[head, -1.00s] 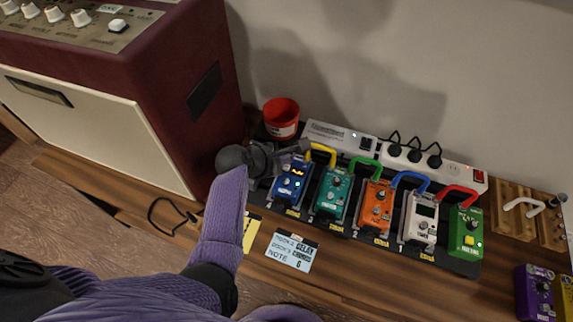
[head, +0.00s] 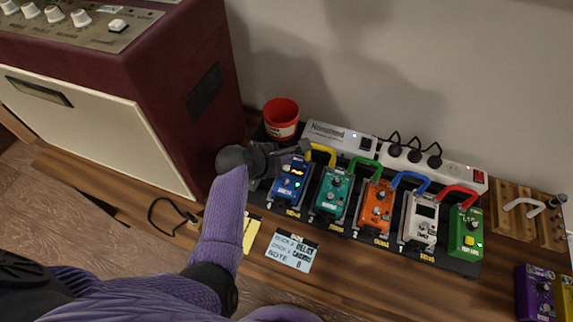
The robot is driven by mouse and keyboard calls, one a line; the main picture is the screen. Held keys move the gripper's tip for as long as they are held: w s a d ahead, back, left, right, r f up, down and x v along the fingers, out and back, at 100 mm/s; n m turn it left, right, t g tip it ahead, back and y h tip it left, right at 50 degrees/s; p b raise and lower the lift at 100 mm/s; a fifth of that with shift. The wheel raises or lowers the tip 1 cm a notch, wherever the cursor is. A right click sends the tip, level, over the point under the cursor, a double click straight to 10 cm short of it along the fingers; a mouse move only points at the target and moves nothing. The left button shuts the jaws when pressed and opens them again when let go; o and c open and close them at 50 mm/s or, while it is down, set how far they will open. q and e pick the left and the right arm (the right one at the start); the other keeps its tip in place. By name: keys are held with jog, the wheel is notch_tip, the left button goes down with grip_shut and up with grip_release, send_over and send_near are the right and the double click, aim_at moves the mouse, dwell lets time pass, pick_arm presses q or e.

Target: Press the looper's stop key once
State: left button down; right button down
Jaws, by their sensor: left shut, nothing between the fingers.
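A row of pedals stands on a dark board: a blue pedal (head: 289,188) with a small lit orange display, a teal pedal (head: 331,194), an orange pedal (head: 376,207), a white pedal (head: 420,222) and a green pedal (head: 466,230) with a yellow square button. The lettering is too small to tell which one is the looper, or to make out its stop key. My left gripper (head: 300,148) is shut and empty, above the back end of the blue pedal. I cannot tell whether it touches anything. My right gripper is not in view.
A dark red amplifier (head: 190,60) stands at the left. A red cup (head: 281,117) and a white power strip (head: 432,168) with black plugs are behind the pedals. Coloured cables arch over the pedal backs. A note card (head: 290,252) lies in front. A purple pedal (head: 535,292) is at lower right.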

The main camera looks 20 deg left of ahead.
pick_arm(q)
jog(key=shift+f, duration=0.1)
dwell(0.4)
jog(key=shift+f, duration=0.3)
jog(key=shift+f, duration=0.15)
